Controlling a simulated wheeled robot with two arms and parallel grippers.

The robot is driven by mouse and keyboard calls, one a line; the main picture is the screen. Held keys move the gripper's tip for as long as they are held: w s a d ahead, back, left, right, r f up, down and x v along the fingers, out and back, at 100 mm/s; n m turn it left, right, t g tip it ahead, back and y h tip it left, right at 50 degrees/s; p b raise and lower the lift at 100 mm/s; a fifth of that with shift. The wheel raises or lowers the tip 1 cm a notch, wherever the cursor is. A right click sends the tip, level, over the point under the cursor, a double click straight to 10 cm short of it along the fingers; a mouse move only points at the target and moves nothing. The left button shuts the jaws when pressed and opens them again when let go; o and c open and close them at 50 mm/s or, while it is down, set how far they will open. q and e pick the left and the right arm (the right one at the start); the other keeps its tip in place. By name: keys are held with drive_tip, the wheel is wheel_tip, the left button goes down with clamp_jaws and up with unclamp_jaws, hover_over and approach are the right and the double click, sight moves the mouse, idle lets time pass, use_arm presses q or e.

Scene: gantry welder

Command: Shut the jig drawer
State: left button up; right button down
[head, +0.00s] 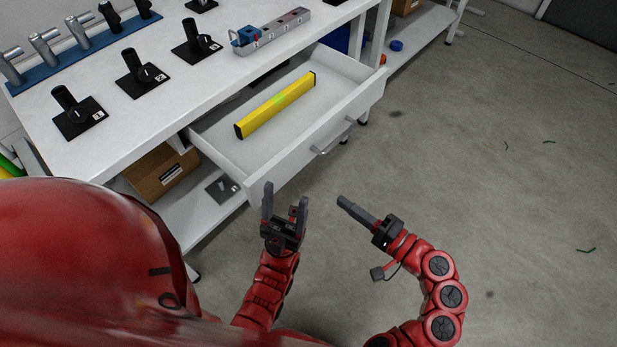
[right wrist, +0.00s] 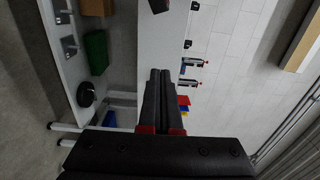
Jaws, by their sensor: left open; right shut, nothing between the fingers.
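The jig drawer (head: 316,150) stands pulled out from under the white workbench in the head view. A yellow spirit level with black ends (head: 275,105) lies inside it. A metal bar handle (head: 333,137) is on the drawer's front. My left gripper (head: 285,196) is open and empty, just in front of the drawer's near left corner in the picture. My right gripper (head: 342,201) is shut and empty, in front of the drawer and below its handle in the picture. Its closed fingers (right wrist: 160,88) also show in the right wrist view, apart from the drawer.
The white workbench (head: 130,105) carries several black stands, a blue rack with metal parts (head: 85,45) and a grey block with a blue part (head: 272,32). A cardboard box (head: 160,172) sits on the lower shelf. The floor (head: 480,180) on the right is mostly clear.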

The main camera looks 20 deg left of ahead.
sight(293, 165)
drive_tip(key=p+x, duration=0.1)
drive_tip(key=x, duration=1.2)
drive_tip(key=shift+w+a, duration=0.15)
drive_tip(key=shift+a, duration=0.2)
drive_tip(key=shift+f, duration=0.1)
